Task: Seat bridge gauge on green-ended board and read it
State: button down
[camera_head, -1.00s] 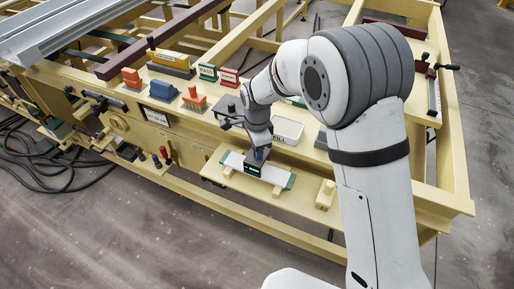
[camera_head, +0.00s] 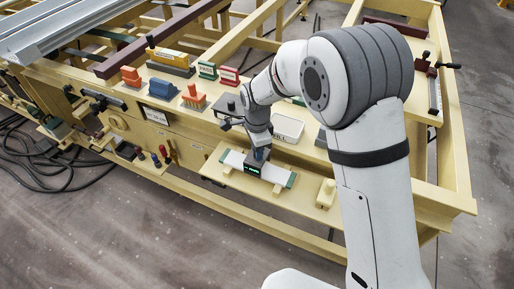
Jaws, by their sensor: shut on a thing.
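The green-ended board (camera_head: 275,174) is a pale strip with a green end at each side. It lies across small supports on the yellow shelf at the front of the frame. The bridge gauge (camera_head: 253,168) is a dark block with a lit green display, at the middle of the board. My gripper (camera_head: 258,154) points down from above and is shut on the gauge's upper part. The gauge appears to rest on the board, but I cannot tell whether it touches all along. My fingertips are small and partly merge with the gauge.
A white tray (camera_head: 288,128) stands behind the board. Orange blocks (camera_head: 194,96), a blue block (camera_head: 163,89) and green and red signs (camera_head: 229,75) stand on the bench further left. A yellow peg block (camera_head: 326,193) sits right of the board.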

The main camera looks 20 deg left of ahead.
jog(key=shift+f+b, duration=1.45)
jog(key=shift+f, duration=0.7)
jog(key=c, duration=1.1)
grip_release()
notch_tip(320, 180, up, 8)
jog(key=shift+f+b, duration=0.1)
jog(key=shift+b, duration=0.4)
